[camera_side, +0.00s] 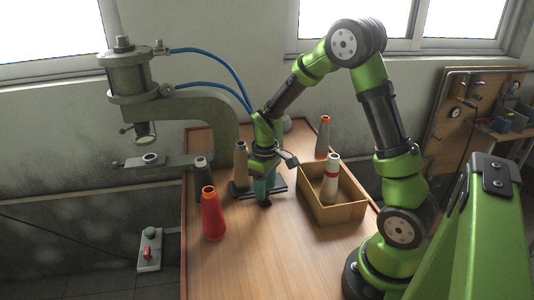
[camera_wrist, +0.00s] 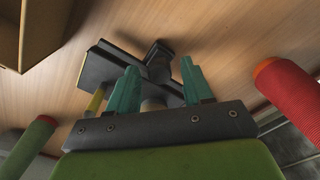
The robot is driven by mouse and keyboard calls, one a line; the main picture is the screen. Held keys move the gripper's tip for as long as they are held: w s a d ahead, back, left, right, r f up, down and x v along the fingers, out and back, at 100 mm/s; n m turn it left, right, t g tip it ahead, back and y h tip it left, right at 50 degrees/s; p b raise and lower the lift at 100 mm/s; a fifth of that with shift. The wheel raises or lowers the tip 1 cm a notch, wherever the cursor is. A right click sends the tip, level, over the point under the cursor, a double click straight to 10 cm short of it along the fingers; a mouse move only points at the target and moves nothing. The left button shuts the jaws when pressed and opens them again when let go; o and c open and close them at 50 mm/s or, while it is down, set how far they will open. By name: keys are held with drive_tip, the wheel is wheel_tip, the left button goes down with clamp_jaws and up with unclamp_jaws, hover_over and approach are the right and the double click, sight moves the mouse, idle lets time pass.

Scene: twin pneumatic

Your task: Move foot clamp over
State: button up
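What looks like the foot clamp is a dark flat piece (camera_side: 277,188) with arms and a knob, lying on the wooden table in the side view. In the wrist view, the dark clamp (camera_wrist: 105,66) lies under and between my fingers, with its knob end beyond the tips. My gripper (camera_side: 264,186) points down at the clamp. In the wrist view, the two teal fingers of my gripper (camera_wrist: 158,72) stand apart, with a gap between them. A short grey post shows in that gap. I cannot tell whether either finger touches the clamp.
A press (camera_side: 205,110) stands at the left. The front table is clear.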

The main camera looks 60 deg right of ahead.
clamp_jaws()
drive_tip(key=shift+w+d, duration=1.2)
drive_tip(key=shift+w, duration=0.15)
drive_tip(key=shift+o, duration=0.6)
unclamp_jaws()
wheel_tip(320, 180, up, 17)
drive_tip(key=s+a+r+m+t+y, duration=0.1)
drive_tip(key=s+a+r+m+t, duration=0.1)
drive_tip(key=s+a, duration=0.5)
drive_tip(key=s+a+r+m+t+y, duration=0.1)
drive_tip(key=s+a+m+t, duration=0.1)
drive_tip(key=s+a+t, duration=0.3)
drive_tip(key=s+a, duration=0.3)
drive_tip(key=shift+a+r+m, duration=0.3)
drive_tip(key=shift+r, duration=0.05)
